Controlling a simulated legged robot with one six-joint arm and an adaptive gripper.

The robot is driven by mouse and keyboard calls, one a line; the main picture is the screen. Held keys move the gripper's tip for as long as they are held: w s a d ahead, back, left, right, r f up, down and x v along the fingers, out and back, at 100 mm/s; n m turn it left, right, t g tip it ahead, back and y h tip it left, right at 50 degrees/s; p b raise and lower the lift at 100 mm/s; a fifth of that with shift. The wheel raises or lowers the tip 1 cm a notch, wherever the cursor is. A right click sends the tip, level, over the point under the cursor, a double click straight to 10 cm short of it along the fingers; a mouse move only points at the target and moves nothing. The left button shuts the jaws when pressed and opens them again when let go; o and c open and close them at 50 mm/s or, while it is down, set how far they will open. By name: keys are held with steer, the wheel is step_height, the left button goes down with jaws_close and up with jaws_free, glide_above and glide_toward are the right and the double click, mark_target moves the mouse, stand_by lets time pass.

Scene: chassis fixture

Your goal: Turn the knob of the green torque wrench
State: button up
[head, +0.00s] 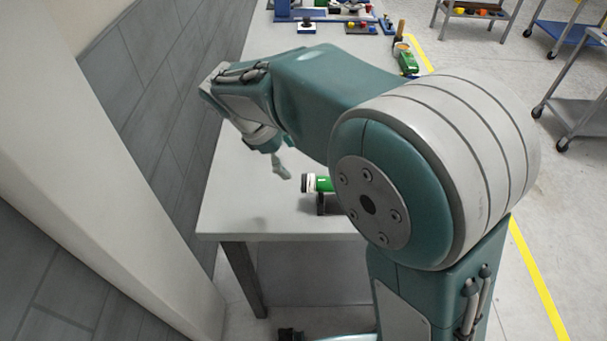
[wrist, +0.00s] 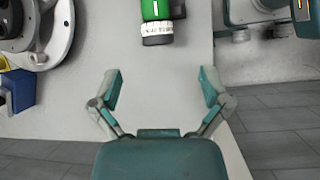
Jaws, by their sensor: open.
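The green torque wrench (head: 324,184) lies near the front end of the table, partly hidden behind my arm in the head view. A black stand (head: 327,205) is under it. In the wrist view the green body (wrist: 155,9) enters from the top edge, and its knob (wrist: 157,31), a white scale ring with a dark end, points toward my gripper. My gripper (wrist: 162,88) is open and empty, with the knob ahead of and between the fingertips, not touching. In the head view my gripper (head: 281,167) is just left of the knob.
The grey table (head: 240,205) is clear left of the wrench, beside a tiled wall (head: 150,90). Carts (head: 575,35) stand at the right. A round metal part (wrist: 50,35) and blue block (wrist: 18,88) show in the wrist view.

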mark_target(303, 178)
steer(key=shift+n+y, duration=0.4)
steer(key=shift+y, duration=0.1)
steer(key=x, duration=0.9)
steer(key=shift+w+f, duration=0.25)
steer(key=shift+w, duration=0.1)
steer(key=c, duration=1.2)
